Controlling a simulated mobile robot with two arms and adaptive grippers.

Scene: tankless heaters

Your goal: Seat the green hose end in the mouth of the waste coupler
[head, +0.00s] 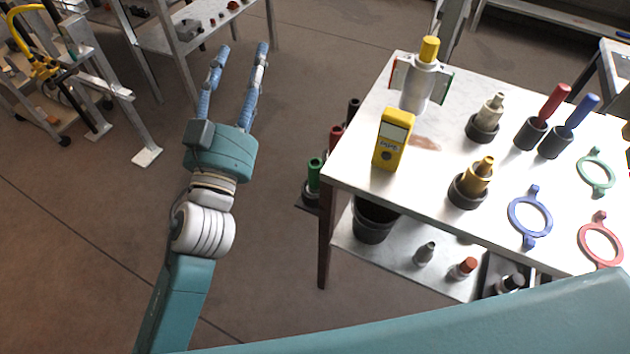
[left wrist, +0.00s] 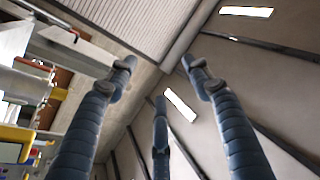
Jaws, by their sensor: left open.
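A green cylindrical end (head: 314,177), which looks like the green hose end, stands upright in a dark holder at the left edge of the table (head: 425,210). A red one and a black one stand behind it. I cannot tell for sure which part is the waste coupler; a pale cylinder with a yellow top (head: 417,88) stands upright at the table's back left. My left gripper (head: 243,52) is open and empty, raised over the floor left of the table, apart from the green end. Its spread fingers fill the left wrist view (left wrist: 160,72). My right gripper is out of view.
A yellow meter (head: 393,140), brass fitting (head: 478,180), pale fitting (head: 488,118), red and blue handled tools and ring wrenches (head: 530,216) are on the tabletop. A dark bucket (head: 372,220) and small fittings sit on the lower shelf.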

